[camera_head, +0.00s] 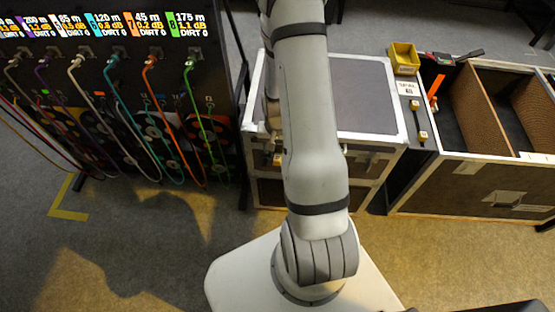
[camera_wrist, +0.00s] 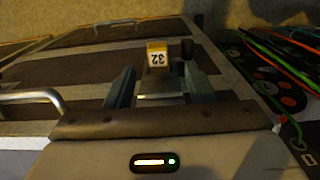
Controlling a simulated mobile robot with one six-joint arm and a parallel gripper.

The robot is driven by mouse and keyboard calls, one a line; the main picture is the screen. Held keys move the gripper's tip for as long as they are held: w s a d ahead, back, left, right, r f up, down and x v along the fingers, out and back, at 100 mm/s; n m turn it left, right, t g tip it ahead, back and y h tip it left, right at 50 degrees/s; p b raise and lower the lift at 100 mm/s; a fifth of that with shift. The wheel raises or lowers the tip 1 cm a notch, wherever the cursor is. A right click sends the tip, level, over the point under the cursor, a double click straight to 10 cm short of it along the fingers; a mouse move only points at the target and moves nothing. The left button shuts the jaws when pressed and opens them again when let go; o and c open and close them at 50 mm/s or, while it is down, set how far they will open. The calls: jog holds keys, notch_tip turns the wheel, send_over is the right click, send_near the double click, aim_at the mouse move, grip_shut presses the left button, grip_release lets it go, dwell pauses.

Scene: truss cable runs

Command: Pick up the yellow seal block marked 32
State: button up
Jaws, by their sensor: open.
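The seal block marked 32 (camera_wrist: 157,57) shows in the wrist view, with a yellow edge and a white face whose number appears upside down. My gripper (camera_wrist: 160,70) is open, with one finger on each side of the block's line. The block appears centred between the fingers, near or just past the tips; I see no clear contact. In the head view my arm hides the gripper. A small yellowish spot (camera_head: 277,159) shows beside the arm at the case front; I cannot tell whether it is this block.
A flight case (camera_head: 365,95) stands behind my arm. A rack with cables (camera_head: 125,75) is at left. A metal handle (camera_wrist: 35,97) shows near the gripper.

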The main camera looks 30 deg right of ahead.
aim_at(277, 159)
jog(key=shift+s+a+f, duration=0.1)
jog(key=shift+s+f, duration=0.05)
jog(key=shift+f, duration=1)
jog(key=shift+s+f, duration=0.15)
jog(key=shift+f, duration=0.95)
jog(key=shift+c, duration=0.2)
jog(key=c, duration=1)
jog(key=shift+r, duration=0.1)
